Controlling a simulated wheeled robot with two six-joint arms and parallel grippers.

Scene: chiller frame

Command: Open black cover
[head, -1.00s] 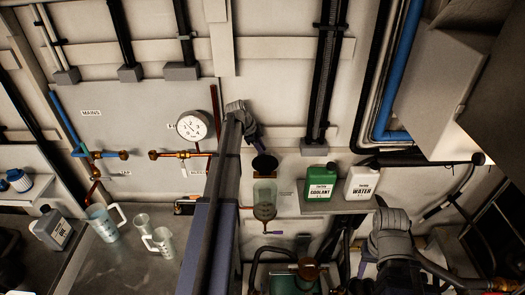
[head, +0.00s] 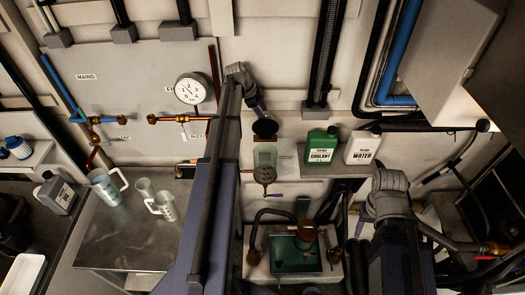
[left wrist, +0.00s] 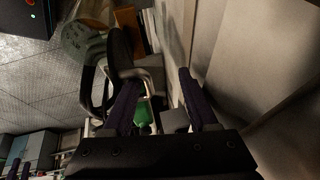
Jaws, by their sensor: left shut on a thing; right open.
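The black cover (head: 265,127) is a dark disc at the top of a clear tank (head: 265,157) with an orange-brown collar, at the middle of the head view. It appears tilted up. In the left wrist view the cover (left wrist: 118,50) shows nearly edge-on beside the tank (left wrist: 82,40). My left gripper (head: 259,108) is at the cover, just above it in the head view. My right gripper (head: 360,228) is open and small at the lower right, away from the tank.
A green coolant jug (head: 320,147) and a white water jug (head: 362,149) stand on a shelf right of the tank. Clear jugs (head: 105,184) and an oil can (head: 56,192) stand on the left bench. Pipes run along the right.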

